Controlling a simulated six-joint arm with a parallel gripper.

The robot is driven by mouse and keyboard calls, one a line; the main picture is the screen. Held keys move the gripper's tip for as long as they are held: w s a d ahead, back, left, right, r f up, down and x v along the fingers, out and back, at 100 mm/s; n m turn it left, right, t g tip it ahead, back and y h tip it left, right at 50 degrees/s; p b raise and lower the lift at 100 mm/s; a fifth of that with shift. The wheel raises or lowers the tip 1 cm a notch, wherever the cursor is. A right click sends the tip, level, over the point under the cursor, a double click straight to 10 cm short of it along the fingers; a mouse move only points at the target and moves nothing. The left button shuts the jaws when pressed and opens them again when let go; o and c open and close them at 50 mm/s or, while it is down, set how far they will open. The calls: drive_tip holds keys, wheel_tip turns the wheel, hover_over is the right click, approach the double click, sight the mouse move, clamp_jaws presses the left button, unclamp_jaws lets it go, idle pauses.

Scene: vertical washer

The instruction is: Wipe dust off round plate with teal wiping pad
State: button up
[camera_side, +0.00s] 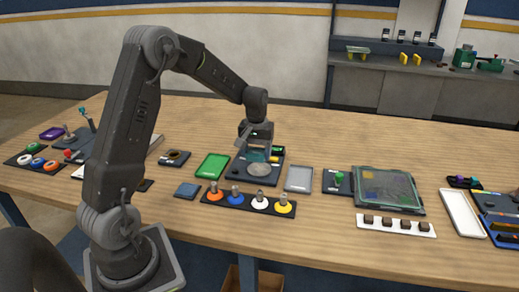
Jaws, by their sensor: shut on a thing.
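The round plate (259,169) is a pale grey disc lying on a dark square base (238,171) near the middle of the table. My gripper (257,148) is just above the far part of this base, pointing down. It is shut on the teal wiping pad (257,156), which shows as a small teal patch beneath the fingers, at the far side of the plate. I cannot tell whether the pad touches the plate. Dust on the plate is too small to make out.
A green tray (212,166) stands left of the base and a grey tray (299,179) right. In front is a dark strip (226,201) with several coloured knobs. A clear-topped box (388,190) and a white strip (395,226) lie further right. The table's back is mostly clear.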

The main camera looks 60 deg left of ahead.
sight(257, 175)
wheel_tip(257, 175, down, 6)
drive_tip(key=shift+r, duration=0.15)
drive_tip(key=shift+w+a+f, duration=0.35)
drive_tip(key=shift+w+a, duration=0.05)
drive_tip(key=shift+w, duration=0.05)
drive_tip(key=shift+c, duration=0.6)
drive_tip(key=shift+w+a, duration=1.85)
drive_tip(key=shift+a, duration=0.05)
drive_tip(key=shift+w+a+r, duration=0.15)
drive_tip(key=shift+w, duration=0.05)
drive_tip(key=shift+s+d, duration=0.35)
drive_tip(key=shift+s, duration=0.05)
drive_tip(key=shift+s+d, duration=2.15)
drive_tip(key=shift+d, duration=0.05)
drive_tip(key=shift+w+a, duration=2.45)
drive_tip(key=shift+s, duration=0.1)
drive_tip(key=shift+s+d, duration=0.25)
drive_tip(key=shift+d, duration=0.1)
drive_tip(key=shift+s+d, duration=2.1)
drive_tip(key=shift+r, duration=3.95)
